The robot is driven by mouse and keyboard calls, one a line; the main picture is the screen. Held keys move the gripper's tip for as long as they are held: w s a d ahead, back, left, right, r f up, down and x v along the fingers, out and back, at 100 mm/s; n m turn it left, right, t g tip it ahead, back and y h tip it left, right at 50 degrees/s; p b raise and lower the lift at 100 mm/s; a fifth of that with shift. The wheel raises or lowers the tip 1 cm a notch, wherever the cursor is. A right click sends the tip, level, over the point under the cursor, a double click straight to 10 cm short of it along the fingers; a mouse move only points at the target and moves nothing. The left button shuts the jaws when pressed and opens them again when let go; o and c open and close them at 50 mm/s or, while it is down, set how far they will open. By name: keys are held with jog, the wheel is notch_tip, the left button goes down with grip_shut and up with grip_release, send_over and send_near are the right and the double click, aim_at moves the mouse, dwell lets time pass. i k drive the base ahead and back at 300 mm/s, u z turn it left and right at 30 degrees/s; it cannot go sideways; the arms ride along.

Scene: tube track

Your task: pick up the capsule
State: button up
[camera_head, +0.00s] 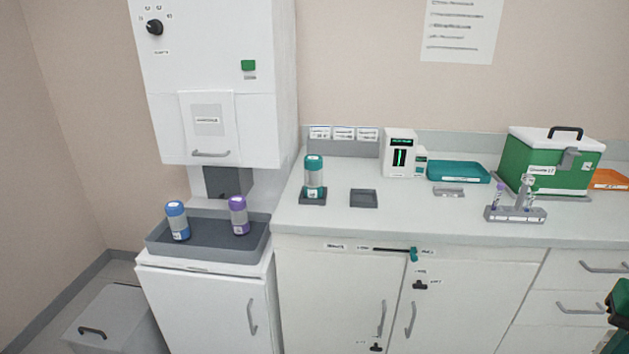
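Three capsule-like cylinders with clear middles are in view. A blue-capped capsule (177,221) and a purple-capped capsule (239,216) stand upright in a grey tray (196,252) below the wall cabinet. A teal-capped capsule (314,175) stands upright on a small dark square base (313,198) on the counter. I cannot tell from the picture which one the task means. My gripper's fingers are not in view. A dark green and black shape is cut off at the right edge, and I cannot tell what it is.
A white wall unit (217,80) overhangs the grey tray. On the counter are an empty dark holder (364,198), a small display device (400,154), a teal tray (458,172), a tube rack (515,214) and a green box (547,168). The counter front is mostly clear.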

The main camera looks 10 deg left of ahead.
aim_at(309, 193)
jog(key=u, duration=0.7)
jog(key=i, duration=1.35)
jog(key=z, duration=0.65)
